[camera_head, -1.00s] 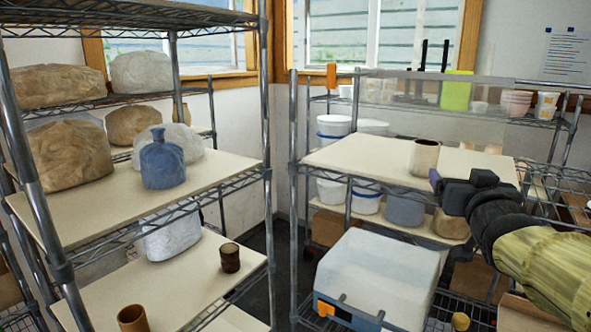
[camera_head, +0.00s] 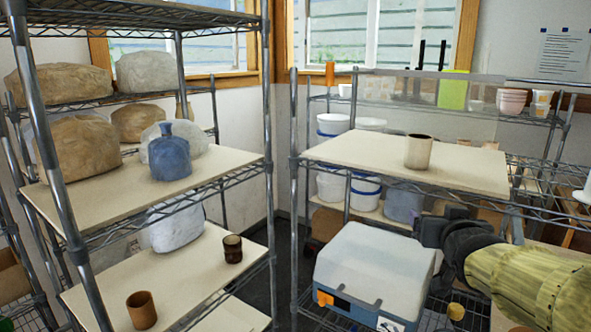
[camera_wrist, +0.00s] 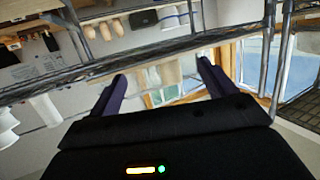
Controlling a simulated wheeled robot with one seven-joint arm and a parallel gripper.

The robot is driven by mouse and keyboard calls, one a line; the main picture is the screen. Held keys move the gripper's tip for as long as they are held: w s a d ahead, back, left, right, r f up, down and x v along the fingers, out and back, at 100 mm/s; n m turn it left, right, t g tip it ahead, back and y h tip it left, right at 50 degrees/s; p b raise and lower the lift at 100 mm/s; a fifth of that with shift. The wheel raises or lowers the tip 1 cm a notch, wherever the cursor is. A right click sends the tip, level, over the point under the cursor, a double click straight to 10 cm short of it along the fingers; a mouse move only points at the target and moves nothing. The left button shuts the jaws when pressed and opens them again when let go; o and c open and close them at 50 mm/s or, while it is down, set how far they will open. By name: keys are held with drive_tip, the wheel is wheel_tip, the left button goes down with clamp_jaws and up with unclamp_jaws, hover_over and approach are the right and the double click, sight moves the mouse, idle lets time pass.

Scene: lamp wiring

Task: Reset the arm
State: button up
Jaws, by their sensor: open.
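My gripper (camera_head: 418,232) is at the lower right in the head view, in front of the right rack and below its board shelf. In the wrist view my gripper (camera_wrist: 160,88) shows two dark purple fingers spread wide apart with nothing between them. My arm, in a yellowish sleeve, reaches in from the right edge of the head view. A cream cup (camera_head: 418,152) stands upright on the right rack's board (camera_head: 350,150), above and apart from my gripper.
A white-topped bin (camera_head: 375,265) stands low on the right rack, just left of my gripper. The left rack holds wrapped lumps, a blue bottle (camera_head: 170,155), a dark cup (camera_head: 232,248) and a brown cup (camera_head: 141,310). A floor gap lies between the racks.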

drive_tip(key=s+a+f+n+g+y+b, duration=0.1)
drive_tip(key=s+a+f+g, duration=0.25)
drive_tip(key=f, duration=0.55)
drive_tip(key=s+a+f+g+y, duration=0.1)
drive_tip(key=s+a+f+g, duration=0.2)
drive_tip(key=f, duration=0.7)
drive_tip(key=s+a+f+g, duration=0.2)
drive_tip(key=s+a+f, duration=0.1)
drive_tip(key=s+f, duration=0.1)
drive_tip(key=s+a+f+n+g+y+b, duration=0.1)
drive_tip(key=s+a+f+g, duration=0.2)
drive_tip(key=s+f, duration=0.2)
wheel_tip(320, 180, down, 2)
drive_tip(key=shift+s+a+n, duration=0.15)
drive_tip(key=shift+s+n, duration=0.1)
drive_tip(key=shift+n, duration=0.05)
drive_tip(key=shift+g, duration=0.25)
